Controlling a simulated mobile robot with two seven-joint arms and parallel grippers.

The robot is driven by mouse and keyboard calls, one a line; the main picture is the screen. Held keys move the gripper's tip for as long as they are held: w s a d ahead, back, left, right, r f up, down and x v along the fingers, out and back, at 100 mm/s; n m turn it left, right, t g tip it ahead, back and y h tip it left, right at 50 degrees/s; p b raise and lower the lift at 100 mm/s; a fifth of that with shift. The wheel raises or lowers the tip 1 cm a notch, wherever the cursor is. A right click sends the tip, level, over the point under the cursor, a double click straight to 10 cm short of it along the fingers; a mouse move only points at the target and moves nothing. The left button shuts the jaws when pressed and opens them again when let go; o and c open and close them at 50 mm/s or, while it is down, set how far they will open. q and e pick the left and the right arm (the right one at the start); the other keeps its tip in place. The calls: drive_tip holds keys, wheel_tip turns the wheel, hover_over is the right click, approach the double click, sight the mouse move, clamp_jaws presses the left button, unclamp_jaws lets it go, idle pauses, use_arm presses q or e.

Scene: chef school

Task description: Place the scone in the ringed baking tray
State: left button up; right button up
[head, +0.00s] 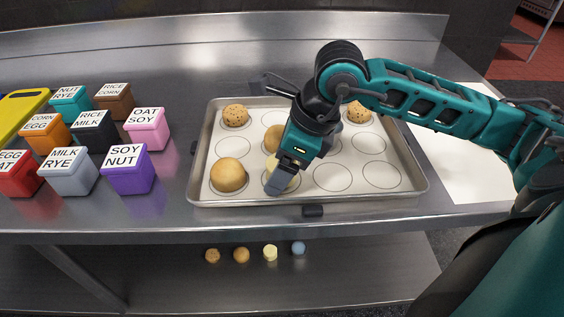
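The baking tray (413,186) lies on the steel counter, its pale liner marked with rings. My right arm reaches in from the right over the tray, and my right gripper (276,187) points down at its front row. A pale yellow piece (287,182), which looks like the scone, shows in part beside and behind the fingers, in a front-row ring to the right of a round bun (228,175). The gripper hides much of it, so I cannot tell whether the fingers hold it. My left gripper is not in view.
Speckled cookies stand in the tray's back row, at left (235,115) and right (359,112). Another bun (274,138) is in the middle row. Several labelled boxes, including a purple one (129,171), stand left. Small pieces, one pale yellow (270,253), lie on the lower shelf.

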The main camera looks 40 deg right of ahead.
drive_tip(key=shift+o, duration=0.5)
drive_tip(key=shift+r, duration=0.1)
drive_tip(key=shift+r+p, duration=0.2)
drive_tip(key=shift+p, duration=0.15)
drive_tip(key=v, duration=1.1)
drive_tip(key=shift+s+d+r+p, duration=0.2)
drive_tip(key=shift+r+p, duration=0.1)
